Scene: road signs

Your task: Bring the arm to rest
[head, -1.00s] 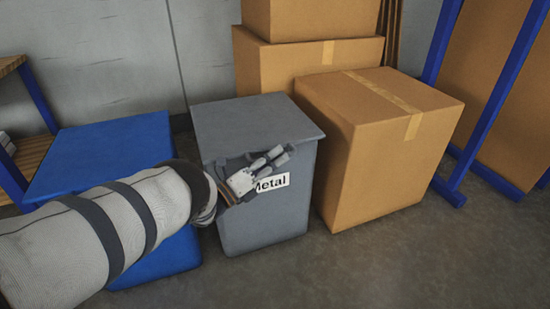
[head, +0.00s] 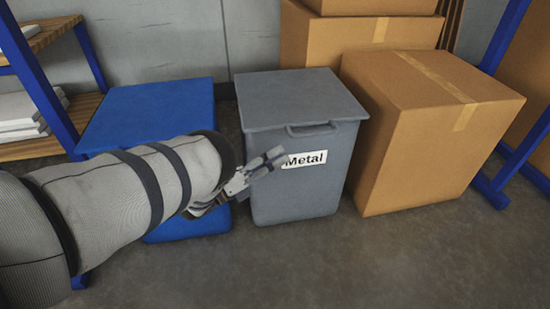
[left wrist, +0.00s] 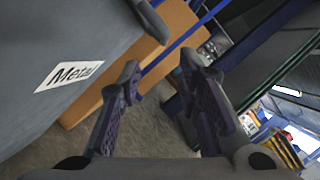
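My left arm comes in from the left in the head view. Its gripper (head: 276,158) is in front of the grey bin (head: 302,198) with the "Metal" label (head: 304,160), overlapping the label's left edge in the picture. In the left wrist view my left gripper (left wrist: 160,80) has its two fingers apart with nothing between them. The grey bin (left wrist: 40,115) and its label (left wrist: 69,75) show at the left there, beside the fingers. The bin's lid (head: 300,97) is down. My right gripper is not in view.
A blue bin (head: 150,105) stands left of the grey one, partly hidden by my arm. Cardboard boxes (head: 410,150) stand close on the right and behind. Shelving with a blue frame (head: 40,80) is at the far left. The floor (head: 400,260) in front is clear.

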